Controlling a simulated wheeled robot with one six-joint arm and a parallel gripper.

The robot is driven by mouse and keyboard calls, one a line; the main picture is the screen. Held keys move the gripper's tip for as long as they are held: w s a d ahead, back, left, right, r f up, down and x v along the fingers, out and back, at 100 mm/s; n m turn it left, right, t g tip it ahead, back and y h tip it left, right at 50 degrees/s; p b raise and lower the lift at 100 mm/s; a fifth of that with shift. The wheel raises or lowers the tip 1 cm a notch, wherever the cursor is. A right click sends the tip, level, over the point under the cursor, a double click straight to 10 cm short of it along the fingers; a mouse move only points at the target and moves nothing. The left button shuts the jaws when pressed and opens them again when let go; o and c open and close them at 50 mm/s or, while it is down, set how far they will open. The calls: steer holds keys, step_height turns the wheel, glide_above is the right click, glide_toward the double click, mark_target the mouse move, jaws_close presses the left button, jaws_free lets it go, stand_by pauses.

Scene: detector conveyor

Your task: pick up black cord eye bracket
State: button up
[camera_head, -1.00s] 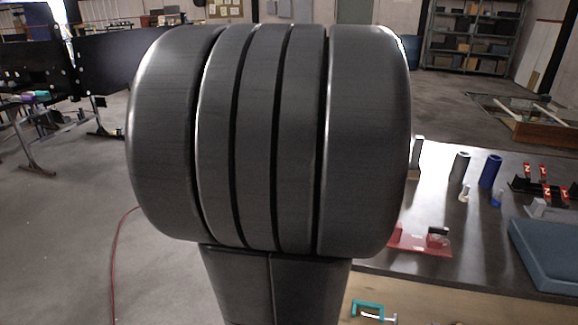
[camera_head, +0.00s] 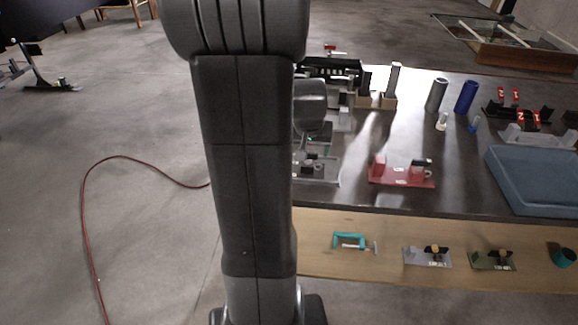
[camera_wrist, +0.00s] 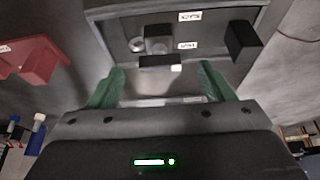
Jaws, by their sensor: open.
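In the wrist view, my gripper (camera_wrist: 160,86) is open, its two green fingers apart with nothing between their tips. Just beyond them is a small black piece (camera_wrist: 147,62) with a white patch, in front of a round grey part; it may be the cord eye bracket, but I cannot tell for sure. It sits at a grey plate fixture (camera_wrist: 210,62) with white labels. A black block (camera_wrist: 243,40) stands at the plate's right. In the head view, the grey fixture (camera_head: 326,177) is partly hidden by my arm, and my gripper is mostly hidden above it.
A red fixture (camera_head: 390,178) stands right of the grey one; it also shows in the wrist view (camera_wrist: 40,62). A blue tray (camera_head: 535,172), upright cylinders (camera_head: 465,97) and a teal clamp (camera_head: 349,241) lie around. Dark tabletop between the red fixture and the tray is clear.

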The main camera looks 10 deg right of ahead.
mark_target(309, 155)
steer(key=shift+w+x, duration=0.2)
steer(key=shift+x, duration=2.45)
steer(key=shift+d+r, duration=0.1)
steer(key=shift+d, duration=0.05)
steer(key=shift+c, duration=0.2)
steer(key=c, duration=1.3)
step_height(309, 155, up, 11)
steer(key=shift+r+p, duration=0.1)
steer(key=shift+p, duration=0.65)
steer(key=shift+c, duration=0.2)
